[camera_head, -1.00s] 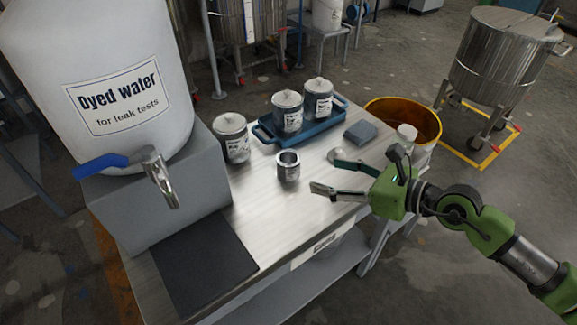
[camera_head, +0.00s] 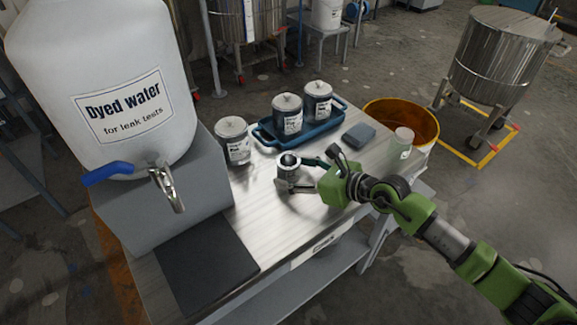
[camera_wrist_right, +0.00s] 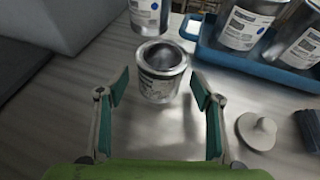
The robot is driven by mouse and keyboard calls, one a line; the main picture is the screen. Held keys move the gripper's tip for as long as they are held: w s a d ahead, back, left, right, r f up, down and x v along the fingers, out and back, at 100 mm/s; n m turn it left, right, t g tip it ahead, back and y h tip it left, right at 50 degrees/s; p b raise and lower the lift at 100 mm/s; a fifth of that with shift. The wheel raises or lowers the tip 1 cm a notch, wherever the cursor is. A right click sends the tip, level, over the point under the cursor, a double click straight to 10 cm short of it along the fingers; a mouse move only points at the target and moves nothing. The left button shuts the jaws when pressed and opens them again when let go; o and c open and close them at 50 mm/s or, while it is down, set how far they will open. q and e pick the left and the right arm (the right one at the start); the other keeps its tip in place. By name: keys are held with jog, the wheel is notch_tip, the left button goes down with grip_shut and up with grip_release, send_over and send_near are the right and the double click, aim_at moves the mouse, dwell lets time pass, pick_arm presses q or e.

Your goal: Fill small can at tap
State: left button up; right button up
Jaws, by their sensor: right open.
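The small can (camera_head: 289,164) is an open, empty-looking metal can with a label, upright on the steel bench. In the right wrist view the small can (camera_wrist_right: 161,72) stands just ahead of and between my right gripper's fingertips. My right gripper (camera_head: 300,174) is open; its fingers (camera_wrist_right: 158,95) show apart on either side of the can, with no clear contact. The tap (camera_head: 166,187), with a blue lever (camera_head: 107,173), is on the white dyed water tank (camera_head: 105,75). A black mat (camera_head: 205,262) lies below the tap. My left gripper is not in view.
A lidded can (camera_head: 233,140) stands behind the small can. Two more lidded cans stand in a blue tray (camera_head: 262,135). A round lid (camera_wrist_right: 257,131), a blue-grey block (camera_head: 359,135) and a jar (camera_head: 402,140) are to the right. A yellow bucket (camera_head: 420,125) stands beyond the bench.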

jog(key=shift+x, duration=0.95)
jog(key=shift+d, duration=0.1)
jog(key=shift+c, duration=0.2)
jog(key=c, duration=1.1)
jog(key=shift+c, duration=0.3)
